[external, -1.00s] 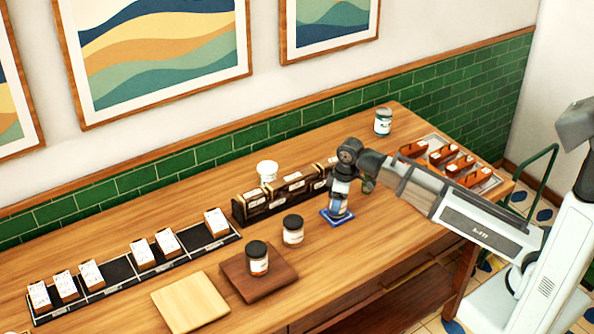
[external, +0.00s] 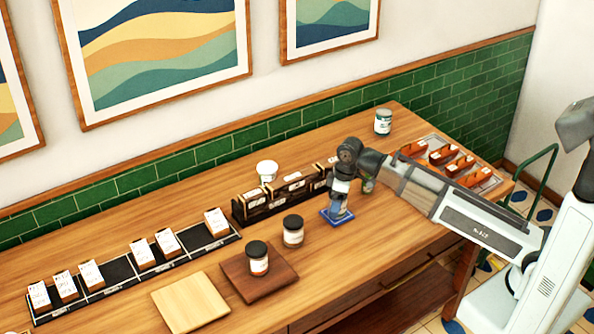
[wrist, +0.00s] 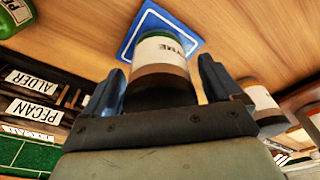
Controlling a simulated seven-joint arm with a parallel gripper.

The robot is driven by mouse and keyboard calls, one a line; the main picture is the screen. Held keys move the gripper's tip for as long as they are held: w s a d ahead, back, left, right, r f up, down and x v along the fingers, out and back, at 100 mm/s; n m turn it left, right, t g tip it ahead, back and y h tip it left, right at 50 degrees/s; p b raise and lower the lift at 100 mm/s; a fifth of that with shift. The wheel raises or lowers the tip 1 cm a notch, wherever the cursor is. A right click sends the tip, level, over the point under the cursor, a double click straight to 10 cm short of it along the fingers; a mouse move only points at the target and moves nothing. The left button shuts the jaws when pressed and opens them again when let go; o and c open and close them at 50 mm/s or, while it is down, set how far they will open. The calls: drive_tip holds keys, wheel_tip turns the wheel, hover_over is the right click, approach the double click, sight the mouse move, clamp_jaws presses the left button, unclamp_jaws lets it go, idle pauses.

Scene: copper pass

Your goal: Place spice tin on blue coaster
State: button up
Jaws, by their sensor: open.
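The spice tin (wrist: 163,52), with a green end, a white label ending in "YME" and a brown band, shows between my fingers in the wrist view. It is over the blue coaster (wrist: 130,42), which also shows in the external view (external: 327,218). Whether the tin's base rests flat on it is hidden. My gripper (wrist: 160,75) is open, with one finger on each side of the tin. In the external view my gripper (external: 340,208) is low over the coaster and largely hides the tin.
A dark-lidded jar (external: 293,231) stands left of the coaster. Another jar (external: 258,260) stands on a dark board (external: 280,283). A black rack of labelled boxes (external: 285,196) is close behind. A green-topped jar (external: 368,186) is partly behind my arm. The front right table is clear.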

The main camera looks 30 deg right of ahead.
drive_tip(key=r, duration=0.4)
drive_tip(key=s+d+r, duration=0.1)
drive_tip(key=r, duration=0.6)
drive_tip(key=shift+s+d+r, duration=0.15)
drive_tip(key=shift+r, duration=0.2)
drive_tip(key=shift+o, duration=0.3)
